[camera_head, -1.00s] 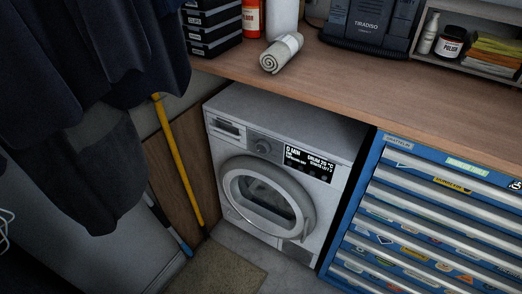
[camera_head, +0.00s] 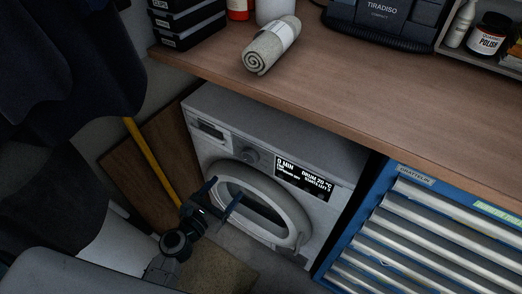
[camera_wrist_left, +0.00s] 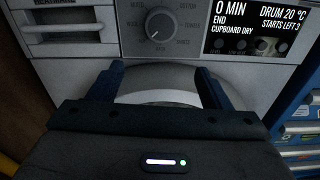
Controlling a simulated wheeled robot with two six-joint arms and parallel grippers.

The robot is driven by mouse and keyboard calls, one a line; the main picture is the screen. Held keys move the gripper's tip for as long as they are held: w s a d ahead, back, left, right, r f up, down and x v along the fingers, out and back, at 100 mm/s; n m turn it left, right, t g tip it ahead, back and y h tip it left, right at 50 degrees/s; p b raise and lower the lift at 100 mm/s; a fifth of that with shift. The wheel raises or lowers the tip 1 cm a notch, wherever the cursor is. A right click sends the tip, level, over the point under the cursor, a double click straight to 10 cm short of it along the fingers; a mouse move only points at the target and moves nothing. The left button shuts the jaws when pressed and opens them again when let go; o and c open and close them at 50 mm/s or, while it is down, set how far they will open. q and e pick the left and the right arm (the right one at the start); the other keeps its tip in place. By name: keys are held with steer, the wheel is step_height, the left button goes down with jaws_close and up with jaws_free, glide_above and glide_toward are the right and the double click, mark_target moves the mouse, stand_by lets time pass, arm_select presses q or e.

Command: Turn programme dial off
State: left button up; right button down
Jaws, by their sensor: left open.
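The white dryer stands under the worktop, with its programme dial (camera_head: 249,156) on the front panel above the round door (camera_head: 270,205). The left wrist view shows the round grey dial (camera_wrist_left: 160,24) near the top, with labels around it and a light mark toward its lower left. The display (camera_wrist_left: 262,30) reads 0 MIN, END, CUPBOARD DRY, DRUM 20 °C, STARTS LEFT 3. My left gripper (camera_head: 226,188) is open and empty in front of the door, below the dial and apart from it. Its blue fingers (camera_wrist_left: 158,68) point toward the panel. My right gripper is out of view.
The wooden worktop (camera_head: 330,85) overhangs the dryer and holds a rolled towel (camera_head: 271,46). A blue tool chest (camera_head: 420,230) stands to the right. Dark hanging clothes (camera_head: 60,60) and a yellow pole (camera_head: 150,155) are on the left.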

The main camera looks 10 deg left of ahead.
arm_select(q)
steer(key=r, duration=0.1)
steer(key=p, duration=0.2)
glide_toward(248, 159)
steer(key=x, duration=0.3)
steer(key=shift+n, duration=0.4)
steer(key=x, duration=0.4)
steer(key=shift+d+p, duration=0.1)
steer(key=shift+p, duration=0.2)
steer(key=shift+w+d, duration=0.2)
steer(key=shift+w, duration=0.45)
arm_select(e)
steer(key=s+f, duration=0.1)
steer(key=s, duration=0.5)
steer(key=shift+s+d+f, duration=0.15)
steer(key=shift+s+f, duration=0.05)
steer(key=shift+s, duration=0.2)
arm_select(q)
steer(key=c, duration=1)
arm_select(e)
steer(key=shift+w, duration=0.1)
